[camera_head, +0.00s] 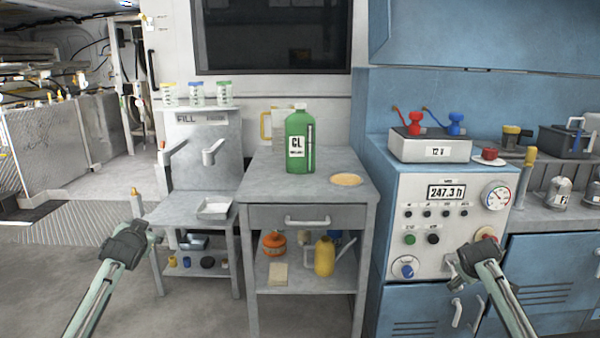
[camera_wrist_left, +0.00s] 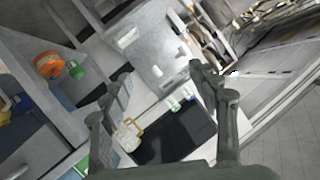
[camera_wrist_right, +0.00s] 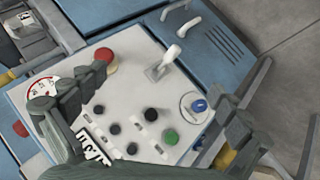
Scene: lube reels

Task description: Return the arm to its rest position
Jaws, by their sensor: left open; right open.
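My left gripper (camera_head: 138,232) is in the lower left of the head view, in front of the fill stand. In the left wrist view its two fingers (camera_wrist_left: 160,85) stand wide apart with nothing between them. My right gripper (camera_head: 458,270) is in the lower right of the head view, in front of the control panel (camera_head: 420,222). In the right wrist view its fingers (camera_wrist_right: 155,110) are spread, with the panel's knobs and switches seen between them. It holds nothing. I cannot tell how close the right fingers are to the panel.
A grey cart (camera_head: 262,178) stands in the middle with a green CL jug (camera_head: 299,150) and a tan disc (camera_head: 346,180) on top. The fill stand (camera_head: 215,140) with several jars is left of it. Blue cabinets (camera_head: 540,265) fill the right. Open floor (camera_head: 45,270) lies at left.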

